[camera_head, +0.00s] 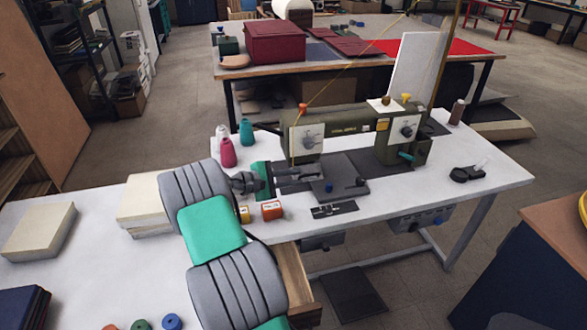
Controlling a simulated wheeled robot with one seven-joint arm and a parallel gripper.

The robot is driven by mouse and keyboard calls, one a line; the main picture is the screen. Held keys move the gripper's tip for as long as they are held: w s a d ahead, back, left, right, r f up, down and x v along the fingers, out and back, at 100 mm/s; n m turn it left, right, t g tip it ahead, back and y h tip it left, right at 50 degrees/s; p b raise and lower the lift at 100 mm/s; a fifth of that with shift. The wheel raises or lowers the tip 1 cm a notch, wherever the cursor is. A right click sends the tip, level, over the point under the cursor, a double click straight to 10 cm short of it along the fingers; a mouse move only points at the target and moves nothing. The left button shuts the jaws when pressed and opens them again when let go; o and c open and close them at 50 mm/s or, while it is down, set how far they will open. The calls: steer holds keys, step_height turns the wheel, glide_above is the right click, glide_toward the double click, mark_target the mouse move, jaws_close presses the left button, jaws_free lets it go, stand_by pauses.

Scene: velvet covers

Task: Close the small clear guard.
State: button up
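The olive-green sewing machine (345,127) stands on the white table. The clear guard cannot be made out; its place near the needle at the machine's left head (308,137) is too small and dark to read. My arm reaches in from the bottom and bends right. My gripper (290,181), behind its green end piece, points right at the low area beneath the machine's left head. Its dark fingers blend with the dark machine bed (345,168), so their gap and any touch cannot be told.
Red and yellow small boxes (271,210) and a black ruler-like plate (334,209) lie in front of the machine. Pink and teal thread cones (228,153) stand at left. A black pincushion-like item (466,173) lies right. The white table's right front (430,190) is clear.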

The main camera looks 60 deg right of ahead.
mark_target(306, 176)
steer(key=x, duration=0.7)
steer(key=shift+w+d+f+p, duration=0.1)
steer(key=shift+w+d+p, duration=0.1)
steer(key=shift+d+p, duration=0.2)
jaws_close()
steer(key=shift+f, duration=0.1)
